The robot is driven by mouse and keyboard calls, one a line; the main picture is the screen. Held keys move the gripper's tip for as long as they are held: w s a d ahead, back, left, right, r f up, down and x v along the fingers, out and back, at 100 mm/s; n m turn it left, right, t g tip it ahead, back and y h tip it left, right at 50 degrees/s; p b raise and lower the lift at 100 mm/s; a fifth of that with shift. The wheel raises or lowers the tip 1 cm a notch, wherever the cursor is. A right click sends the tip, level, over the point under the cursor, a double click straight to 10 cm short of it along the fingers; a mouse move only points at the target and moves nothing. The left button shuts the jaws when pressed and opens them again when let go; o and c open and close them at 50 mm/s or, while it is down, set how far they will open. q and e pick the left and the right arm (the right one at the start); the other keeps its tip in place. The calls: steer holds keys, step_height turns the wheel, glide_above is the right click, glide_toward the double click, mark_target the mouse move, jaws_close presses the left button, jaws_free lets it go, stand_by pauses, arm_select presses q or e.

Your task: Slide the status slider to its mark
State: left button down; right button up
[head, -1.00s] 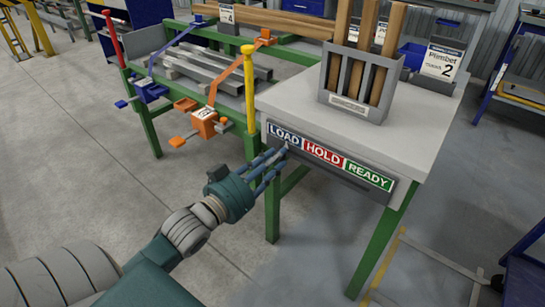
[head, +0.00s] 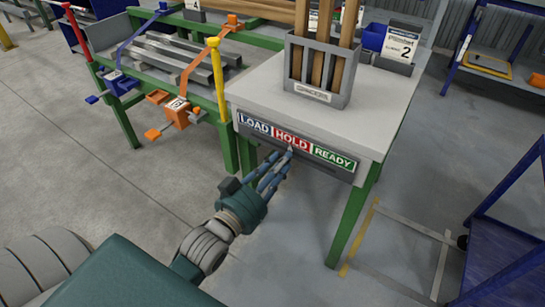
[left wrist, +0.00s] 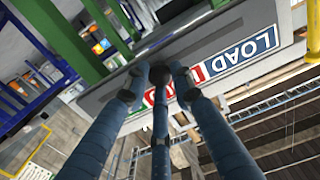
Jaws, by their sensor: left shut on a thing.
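The status strip on the table's front edge bears a white-on-blue LOAD label (head: 255,124), a red HOLD label (head: 292,138) and a green READY label (head: 333,158). A small pale slider piece (head: 290,149) shows at the lower edge of HOLD, at my fingertips. My left gripper (head: 281,158) reaches up to it from below and is shut on it. In the left wrist view the blue fingers of my left gripper (left wrist: 155,83) meet at the strip and cover most of HOLD; the LOAD label (left wrist: 246,46) is clear. The slider's mark cannot be made out. My right gripper is not in view.
A grey holder (head: 318,80) with upright wooden pieces stands on the pale tabletop (head: 255,88). Orange and blue clamps (head: 178,112) and a yellow post (head: 217,80) are at the left. A blue cart (head: 500,245) stands at the right. The floor in front is free.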

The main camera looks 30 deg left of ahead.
arm_select(q)
steer(key=shift+r, duration=0.35)
steer(key=c, duration=1.4)
jaws_free()
steer(key=shift+c, duration=0.2)
steer(key=shift+f, duration=0.1)
steer(key=s, duration=1.2)
steer(key=shift+a, duration=0.45)
steer(key=shift+f, duration=0.1)
